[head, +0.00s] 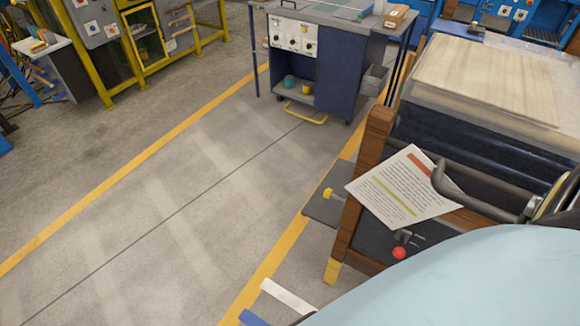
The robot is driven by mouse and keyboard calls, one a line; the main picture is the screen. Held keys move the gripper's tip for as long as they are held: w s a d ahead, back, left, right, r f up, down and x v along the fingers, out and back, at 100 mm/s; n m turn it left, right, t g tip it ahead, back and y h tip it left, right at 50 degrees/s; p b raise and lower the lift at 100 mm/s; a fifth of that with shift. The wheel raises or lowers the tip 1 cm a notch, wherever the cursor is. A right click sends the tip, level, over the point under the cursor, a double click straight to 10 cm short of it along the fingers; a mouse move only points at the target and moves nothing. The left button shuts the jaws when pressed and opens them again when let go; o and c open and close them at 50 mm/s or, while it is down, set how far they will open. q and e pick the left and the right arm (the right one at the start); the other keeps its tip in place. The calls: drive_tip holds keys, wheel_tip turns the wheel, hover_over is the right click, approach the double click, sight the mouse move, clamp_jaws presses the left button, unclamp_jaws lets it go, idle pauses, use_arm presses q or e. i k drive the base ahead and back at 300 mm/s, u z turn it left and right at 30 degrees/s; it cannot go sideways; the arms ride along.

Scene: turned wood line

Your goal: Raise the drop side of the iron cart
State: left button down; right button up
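I cannot clearly make out an iron cart with a drop side in the head view. A dark blue wheeled cabinet (343,72) with a grey top stands at the top centre; I cannot tell if it is the cart. A grey flap-like plate (322,208) with a yellow knob sticks out level from the wood-framed bench (371,150) at the right; I cannot tell if it is a drop side. Neither of my grippers is in view.
A printed sheet (405,187) leans on the bench, above a red knob (399,253). A pale wooden board (485,78) lies on top. Yellow-framed machines (140,45) stand at the upper left. The grey floor (150,215) between the yellow lines is clear.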

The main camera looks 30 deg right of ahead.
sight(329, 213)
drive_tip(key=i, duration=2.15)
drive_tip(key=z, duration=3.25)
